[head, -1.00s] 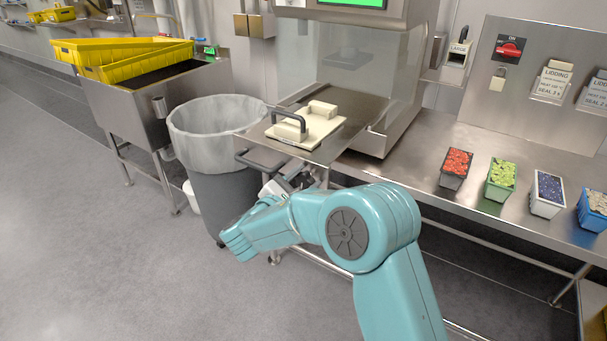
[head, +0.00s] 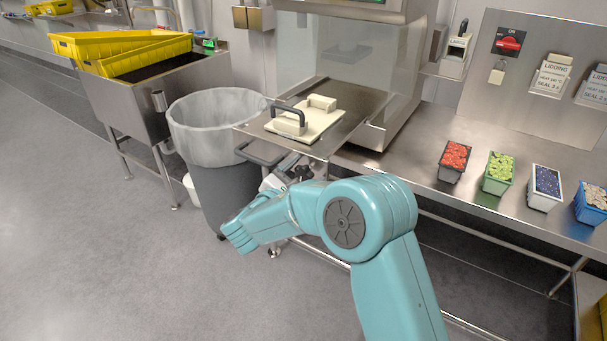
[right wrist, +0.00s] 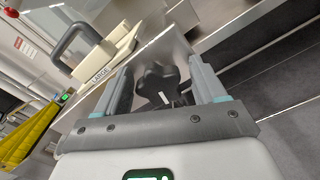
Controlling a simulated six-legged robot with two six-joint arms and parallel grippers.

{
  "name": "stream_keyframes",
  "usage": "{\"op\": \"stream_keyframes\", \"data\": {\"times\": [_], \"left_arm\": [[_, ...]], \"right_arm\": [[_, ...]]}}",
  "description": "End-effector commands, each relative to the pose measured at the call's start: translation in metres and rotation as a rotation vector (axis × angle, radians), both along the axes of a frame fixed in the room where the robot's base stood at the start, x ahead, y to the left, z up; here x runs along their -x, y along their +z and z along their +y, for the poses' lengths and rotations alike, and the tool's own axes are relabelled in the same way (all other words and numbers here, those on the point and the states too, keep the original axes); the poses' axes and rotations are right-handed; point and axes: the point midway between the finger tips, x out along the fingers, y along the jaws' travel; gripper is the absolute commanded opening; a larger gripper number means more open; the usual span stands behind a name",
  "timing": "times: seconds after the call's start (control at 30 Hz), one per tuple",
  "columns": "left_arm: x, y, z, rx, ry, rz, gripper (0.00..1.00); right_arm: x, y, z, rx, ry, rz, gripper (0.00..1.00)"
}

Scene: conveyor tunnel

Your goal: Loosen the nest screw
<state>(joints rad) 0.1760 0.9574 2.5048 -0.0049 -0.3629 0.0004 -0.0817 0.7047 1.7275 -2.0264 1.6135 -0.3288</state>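The nest screw appears as a black lobed knob (right wrist: 158,82) under the edge of the steel shelf in the right wrist view. It also shows small and dark in the head view (head: 302,173), just beyond my right gripper (head: 285,182). In the right wrist view my right gripper (right wrist: 160,84) is open, with one finger on each side of the knob and a small gap visible on both sides. The cream nest plate (head: 308,122) with a black handle lies on the shelf above; it is marked "LARGE" in the wrist view. My left gripper is not in view.
A lined grey bin (head: 205,135) stands left of the shelf, close to my right gripper. A grey bar handle (head: 255,156) juts out below the shelf edge. Several filled punnets, including a red one (head: 454,160), stand on the bench at right. The floor at left is clear.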

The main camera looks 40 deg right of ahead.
Motion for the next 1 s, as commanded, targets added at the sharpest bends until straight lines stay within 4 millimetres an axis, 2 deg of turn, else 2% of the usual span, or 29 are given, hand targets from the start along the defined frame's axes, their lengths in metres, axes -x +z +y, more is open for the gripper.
{"op": "stream_keyframes", "data": {"times": [0.17,0.27,0.7,0.83,1.0], "left_arm": [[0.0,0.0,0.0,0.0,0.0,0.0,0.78],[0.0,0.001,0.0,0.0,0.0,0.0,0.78],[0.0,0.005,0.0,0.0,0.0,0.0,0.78],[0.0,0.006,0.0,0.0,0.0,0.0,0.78],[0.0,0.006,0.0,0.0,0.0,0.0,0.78]], "right_arm": [[0.0,-0.001,0.003,0.0,0.004,0.0,0.7],[0.004,0.0,0.015,-0.001,0.009,0.0,0.7],[0.046,0.0,0.116,0.001,0.007,0.002,0.7],[0.055,0.0,0.137,0.0,0.005,0.0,0.7],[0.061,-0.001,0.15,0.002,0.002,0.002,0.7]]}}
